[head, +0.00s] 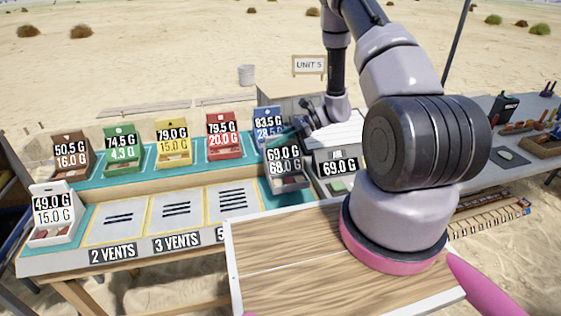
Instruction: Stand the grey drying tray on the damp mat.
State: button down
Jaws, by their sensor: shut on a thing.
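The grey drying tray (290,184) is a small open box with a card reading 69.0 G over 68.0 G, left of the scale. My gripper (301,134) is at its back edge, shut on it; the fingertips are small and partly hidden. The tray looks upright, and I cannot tell whether its base touches the surface below. No mat is plainly marked damp. Three pale mats with black slots lie in the front row: one over the 2 VENTS label (118,220), one over 3 VENTS (176,208), and one over a partly hidden label (233,203).
Brown (72,171), green (123,158), yellow (173,150), red (224,144) and blue (266,118) trays line the back shelf. A white tray (54,228) stands front left. The scale (338,164) reads 69.0 G. My wooden deck fills the near foreground.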

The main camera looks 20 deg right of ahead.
aim_at(275, 154)
jog(key=shift+f, duration=2.55)
jog(key=c, duration=0.8)
grip_release()
jog(key=shift+f, duration=0.1)
